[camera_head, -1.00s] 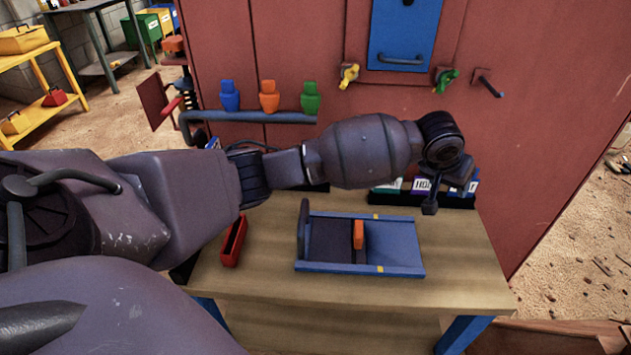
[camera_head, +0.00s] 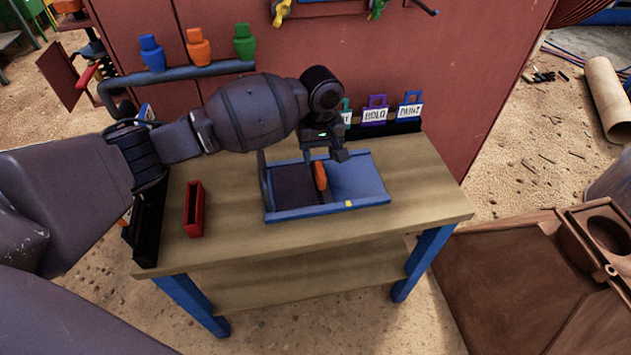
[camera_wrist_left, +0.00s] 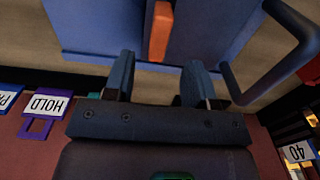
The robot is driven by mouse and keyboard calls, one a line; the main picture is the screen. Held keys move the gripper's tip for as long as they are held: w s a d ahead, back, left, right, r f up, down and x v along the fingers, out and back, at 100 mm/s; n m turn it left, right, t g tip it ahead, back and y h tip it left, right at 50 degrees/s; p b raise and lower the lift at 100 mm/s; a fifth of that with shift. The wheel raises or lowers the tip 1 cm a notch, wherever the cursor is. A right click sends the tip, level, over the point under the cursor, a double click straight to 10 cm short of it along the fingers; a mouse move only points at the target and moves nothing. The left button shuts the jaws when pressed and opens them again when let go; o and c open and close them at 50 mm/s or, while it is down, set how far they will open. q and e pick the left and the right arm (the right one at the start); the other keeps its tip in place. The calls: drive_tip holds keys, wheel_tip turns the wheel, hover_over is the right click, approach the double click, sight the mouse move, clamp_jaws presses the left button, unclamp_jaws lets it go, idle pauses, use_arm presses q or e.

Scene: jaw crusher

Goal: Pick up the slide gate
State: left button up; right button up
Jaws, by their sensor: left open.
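A flat blue slide assembly, which I take to be the slide gate (camera_head: 358,180), lies on the wooden bench. It has blue side rails, a dark section at left, an upright orange block (camera_head: 320,176) near its middle and a dark bar handle (camera_head: 265,182) at its left end. My left gripper (camera_head: 325,151) is above its far edge, near the orange block and apart from it. In the left wrist view, my left gripper (camera_wrist_left: 158,76) is open and empty, with the orange block (camera_wrist_left: 160,32) beyond the gap and the bar handle (camera_wrist_left: 278,62) at right. My right gripper is out of view.
The wooden bench (camera_head: 400,215) carries a narrow red tray (camera_head: 194,212) at left and a black rack with labelled tags, one the purple HOLD tag (camera_head: 375,113), at the back. A red wall (camera_head: 440,80) rises behind. The bench front is clear.

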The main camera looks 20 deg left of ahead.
sight(320, 169)
use_arm(q)
drive_tip(key=shift+f, duration=1.15)
wheel_tip(320, 169, down, 5)
drive_tip(key=b, duration=0.2)
drive_tip(key=shift+s+d+r+b, duration=0.15)
drive_tip(key=shift+r+b, duration=0.05)
drive_tip(key=shift+b, duration=0.1)
drive_tip(key=shift+f, duration=0.15)
drive_tip(key=shift+r, duration=0.3)
drive_tip(key=c, duration=0.8)
clamp_jaws()
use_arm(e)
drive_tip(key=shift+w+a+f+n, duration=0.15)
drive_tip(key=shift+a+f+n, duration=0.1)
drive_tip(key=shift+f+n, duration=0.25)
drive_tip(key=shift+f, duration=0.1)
